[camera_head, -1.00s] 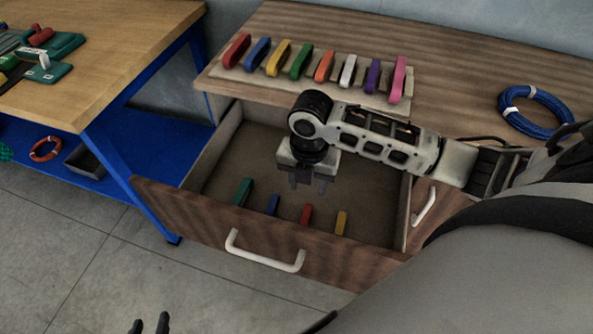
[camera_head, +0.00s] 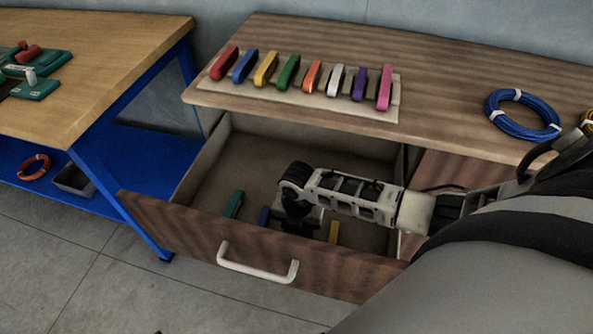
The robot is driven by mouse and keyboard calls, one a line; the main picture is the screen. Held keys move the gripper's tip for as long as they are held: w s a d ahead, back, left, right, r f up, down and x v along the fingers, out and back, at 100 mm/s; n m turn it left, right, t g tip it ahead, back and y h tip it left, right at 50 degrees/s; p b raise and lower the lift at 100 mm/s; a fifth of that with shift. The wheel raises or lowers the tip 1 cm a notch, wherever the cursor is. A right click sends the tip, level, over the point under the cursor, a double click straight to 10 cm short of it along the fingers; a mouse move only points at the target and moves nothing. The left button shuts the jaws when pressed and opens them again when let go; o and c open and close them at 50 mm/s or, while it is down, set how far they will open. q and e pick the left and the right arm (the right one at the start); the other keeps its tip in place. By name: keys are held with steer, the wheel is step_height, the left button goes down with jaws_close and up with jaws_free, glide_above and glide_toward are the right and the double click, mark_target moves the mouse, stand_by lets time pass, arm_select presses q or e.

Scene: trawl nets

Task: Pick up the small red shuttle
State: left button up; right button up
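The small red shuttle does not show now; my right gripper (camera_head: 296,226) and wrist are down in the open drawer (camera_head: 340,148) over the place between the blue and yellow shuttles, and hide it. The gripper's fingertips are hidden too, so I cannot tell whether they are open or shut. A small green shuttle (camera_head: 234,204), a small blue shuttle (camera_head: 264,215) and a small yellow shuttle (camera_head: 334,232) stand in a row near the drawer's front wall. My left gripper is not in view.
Several larger coloured shuttles, one a large red shuttle (camera_head: 224,62), lie on a pale board (camera_head: 300,100) on the wooden top. A blue rope coil (camera_head: 522,115) lies at the right. A workbench (camera_head: 80,75) stands left. The drawer's front panel (camera_head: 190,235) rises before the gripper.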

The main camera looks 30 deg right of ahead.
steer(key=shift+f, duration=0.25)
jaws_close()
